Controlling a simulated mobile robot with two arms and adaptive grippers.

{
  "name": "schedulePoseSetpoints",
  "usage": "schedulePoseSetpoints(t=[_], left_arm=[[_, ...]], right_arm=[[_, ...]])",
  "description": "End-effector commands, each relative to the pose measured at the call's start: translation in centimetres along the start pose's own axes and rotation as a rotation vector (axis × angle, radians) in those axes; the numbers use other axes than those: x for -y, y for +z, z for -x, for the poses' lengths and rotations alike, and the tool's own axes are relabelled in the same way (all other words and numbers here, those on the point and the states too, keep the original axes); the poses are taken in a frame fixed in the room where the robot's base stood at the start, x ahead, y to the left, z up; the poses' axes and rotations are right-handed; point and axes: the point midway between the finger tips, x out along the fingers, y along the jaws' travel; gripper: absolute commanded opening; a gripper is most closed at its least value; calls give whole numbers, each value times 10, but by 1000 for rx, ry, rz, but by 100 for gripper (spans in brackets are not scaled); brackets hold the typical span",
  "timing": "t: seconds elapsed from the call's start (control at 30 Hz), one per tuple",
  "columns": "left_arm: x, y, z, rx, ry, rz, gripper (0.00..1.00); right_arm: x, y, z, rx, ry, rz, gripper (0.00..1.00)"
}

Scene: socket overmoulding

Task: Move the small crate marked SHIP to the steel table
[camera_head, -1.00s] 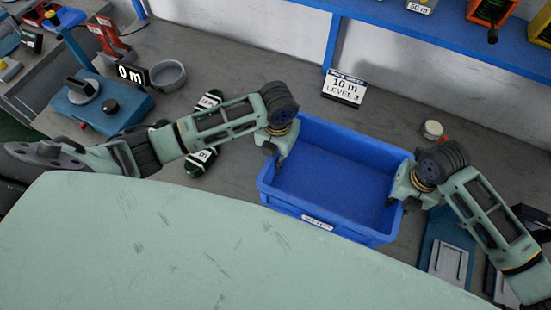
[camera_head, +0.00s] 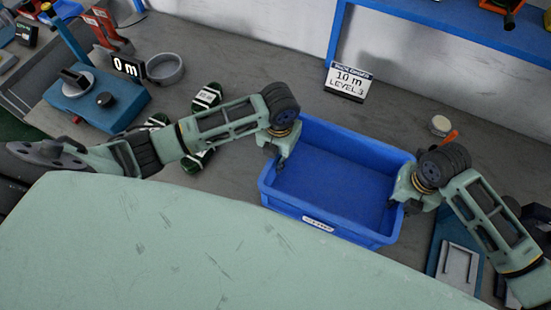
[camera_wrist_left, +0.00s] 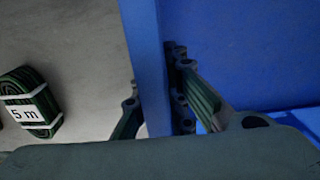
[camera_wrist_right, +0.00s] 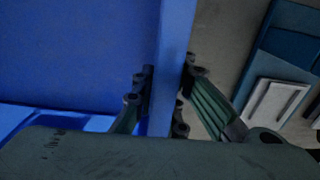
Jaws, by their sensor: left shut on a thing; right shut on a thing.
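The small blue crate (camera_head: 335,185) is empty and has a white label (camera_head: 318,223) on its near side, too small to read surely. My left gripper (camera_head: 277,158) is shut on the crate's left wall; in the left wrist view the fingers (camera_wrist_left: 157,115) sit on both sides of that wall. My right gripper (camera_head: 400,203) is shut on the right wall, and the right wrist view shows its fingers (camera_wrist_right: 162,100) on either side. The crate is held between both arms over the grey worktop. Its underside is hidden, so I cannot tell if it touches the worktop.
Dark green cable bundles (camera_head: 205,104) and a blue device (camera_head: 97,100) with a 0 m display lie to the left. A blue fixture (camera_head: 458,255) lies to the right. A blue shelf frame (camera_head: 440,25) is behind.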

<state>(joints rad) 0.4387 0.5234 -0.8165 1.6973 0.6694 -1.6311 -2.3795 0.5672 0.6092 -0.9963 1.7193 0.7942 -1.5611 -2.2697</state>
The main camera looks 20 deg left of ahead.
Motion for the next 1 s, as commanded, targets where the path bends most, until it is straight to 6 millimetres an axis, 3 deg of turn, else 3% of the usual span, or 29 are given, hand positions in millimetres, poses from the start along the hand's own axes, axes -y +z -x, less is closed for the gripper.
schedulePoseSetpoints(t=[0.1, 0.13, 0.33, 0.73, 1.0], left_arm=[[0, 0, -10, 1, -1, 0, 0], [0, 0, -9, 0, 0, 0, 13], [0, 0, -7, 0, 0, 0, 30], [0, 1, 0, 2, -1, 0, 31], [0, 2, 50, 6, -1, -1, 31]], right_arm=[[0, 0, -10, 1, 1, 0, 0], [0, 0, -9, 0, 0, 0, 13], [0, 0, -7, 0, 0, 0, 30], [0, 0, -7, 0, 0, 0, 31], [0, 0, -7, 0, 0, 0, 31]])
